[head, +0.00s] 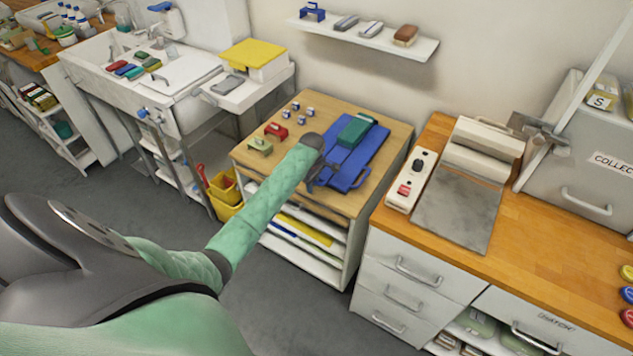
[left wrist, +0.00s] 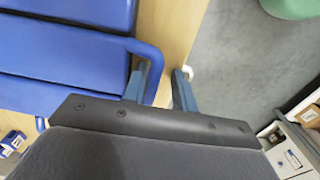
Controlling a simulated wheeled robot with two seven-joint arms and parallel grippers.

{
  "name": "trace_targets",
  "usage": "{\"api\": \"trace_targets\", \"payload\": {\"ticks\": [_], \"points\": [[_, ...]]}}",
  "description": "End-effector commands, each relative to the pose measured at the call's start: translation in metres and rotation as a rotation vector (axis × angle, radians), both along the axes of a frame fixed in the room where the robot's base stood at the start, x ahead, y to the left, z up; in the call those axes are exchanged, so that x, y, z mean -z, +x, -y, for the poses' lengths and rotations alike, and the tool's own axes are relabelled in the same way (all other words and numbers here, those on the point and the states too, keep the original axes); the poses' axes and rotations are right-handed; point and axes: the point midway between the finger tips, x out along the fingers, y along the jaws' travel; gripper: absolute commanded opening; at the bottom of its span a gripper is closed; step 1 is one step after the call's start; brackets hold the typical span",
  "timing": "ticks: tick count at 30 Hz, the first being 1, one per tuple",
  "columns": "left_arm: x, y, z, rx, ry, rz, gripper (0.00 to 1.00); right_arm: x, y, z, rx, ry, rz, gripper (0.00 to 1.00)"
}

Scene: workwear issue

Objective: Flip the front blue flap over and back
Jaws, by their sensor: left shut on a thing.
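A blue folded piece with flaps (head: 370,150) lies on the wooden top of a low cabinet in the head view. Blue panels (left wrist: 65,48) fill the upper left of the left wrist view, with a rounded blue loop (left wrist: 150,52) at their edge. My left gripper (head: 326,183) is at the near left edge of the blue piece. In the left wrist view its fingers (left wrist: 159,82) stand on either side of the loop's bar, shut on it. The gripper partly hides the flap's near edge in the head view. My right gripper is not in view.
A green block (head: 356,130) lies on the blue piece. A red piece (head: 276,130), a light green piece (head: 260,146) and several small blue-white pieces stand on the cabinet top (head: 310,106). A bench with a grey plate (head: 460,205) is at right, a sink at left.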

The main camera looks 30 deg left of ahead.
Motion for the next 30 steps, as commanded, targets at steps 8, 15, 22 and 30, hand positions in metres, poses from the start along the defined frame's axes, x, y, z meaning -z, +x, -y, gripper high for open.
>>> {"api": "trace_targets", "payload": {"ticks": [8,15,22,30], "points": [[0.019,-0.01,0.005,0.004,-0.004,-0.025,0.24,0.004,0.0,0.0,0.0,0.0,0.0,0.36],[0.012,-0.01,0.008,0.006,-0.007,-0.025,0.24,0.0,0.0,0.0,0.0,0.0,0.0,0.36],[-0.009,-0.009,0.008,0.006,-0.008,-0.024,0.24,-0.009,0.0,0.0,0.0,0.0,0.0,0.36],[-0.034,-0.007,0.005,0.004,-0.006,-0.018,0.24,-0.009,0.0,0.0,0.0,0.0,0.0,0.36]]}}
